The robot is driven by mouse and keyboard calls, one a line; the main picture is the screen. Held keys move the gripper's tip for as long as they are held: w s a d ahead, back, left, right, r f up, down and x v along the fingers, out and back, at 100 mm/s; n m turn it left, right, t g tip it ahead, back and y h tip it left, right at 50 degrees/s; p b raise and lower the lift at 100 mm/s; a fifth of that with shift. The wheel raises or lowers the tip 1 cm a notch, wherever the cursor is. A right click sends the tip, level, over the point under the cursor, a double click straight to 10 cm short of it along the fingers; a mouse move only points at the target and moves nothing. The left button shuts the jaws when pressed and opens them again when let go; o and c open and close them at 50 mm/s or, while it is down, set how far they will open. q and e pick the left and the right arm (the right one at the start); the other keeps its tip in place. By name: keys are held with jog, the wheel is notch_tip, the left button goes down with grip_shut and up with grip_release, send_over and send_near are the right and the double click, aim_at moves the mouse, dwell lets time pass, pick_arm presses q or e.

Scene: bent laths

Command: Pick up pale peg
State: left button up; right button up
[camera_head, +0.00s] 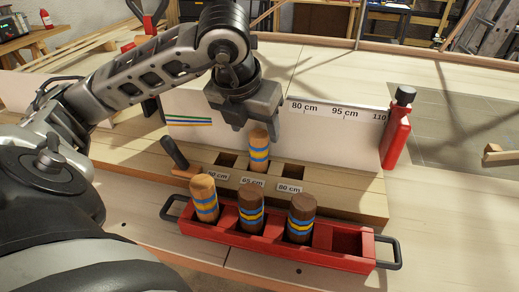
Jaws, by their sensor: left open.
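The pale peg (259,151), banded in blue and yellow, stands upright in a middle hole of the wooden block (340,195). My left gripper (253,122) is open and points down at the peg's top. Its fingers are partly hidden by the gripper body, and I cannot tell whether they touch the peg. A light brown peg (204,197) and two darker brown pegs (250,209) (301,217) with similar bands stand in the red tray (330,262). My right gripper is not in view.
Empty square holes flank the pale peg, with length labels in front. A dark-handled tool (175,153) leans at the block's left. A red bottle (396,130) stands at the right. A white ruled board (330,125) stands behind. The bench at far right is mostly clear.

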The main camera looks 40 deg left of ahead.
aim_at(257, 136)
pick_arm(q)
jog(key=shift+p+x, duration=0.3)
jog(key=shift+x, duration=3.1)
jog(key=shift+a, duration=0.1)
jog(key=c, duration=1.1)
